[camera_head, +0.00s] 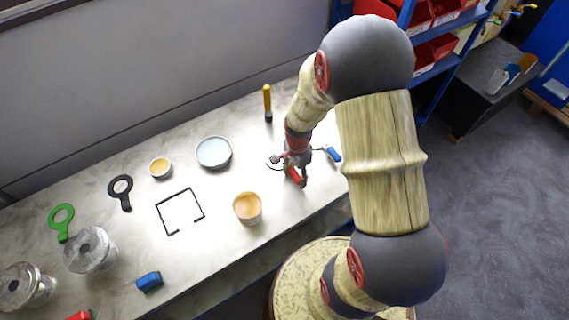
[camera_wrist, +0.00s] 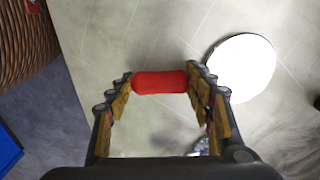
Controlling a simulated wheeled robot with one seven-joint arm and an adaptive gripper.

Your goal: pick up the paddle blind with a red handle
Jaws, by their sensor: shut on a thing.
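My gripper (camera_head: 296,162) is at the right part of the bench and is shut on the red handle of the paddle blind (camera_head: 297,178). In the wrist view the red handle (camera_wrist: 160,82) lies crosswise between the fingertips (camera_wrist: 160,88), its ends at the two finger pads. A pale round disc (camera_wrist: 242,68) shows just right of the fingers in the wrist view. The fingers hide any join between it and the handle. I cannot tell whether the handle is clear of the bench.
A blue-handled tool (camera_head: 333,154) lies close right of my gripper. A yellow-handled tool (camera_head: 267,103) stands behind. An orange-filled cup (camera_head: 247,208), a pale blue dish (camera_head: 213,152), a black square outline (camera_head: 180,212), black and green paddles (camera_head: 62,222) and metal flanged vessels (camera_head: 90,250) are to the left.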

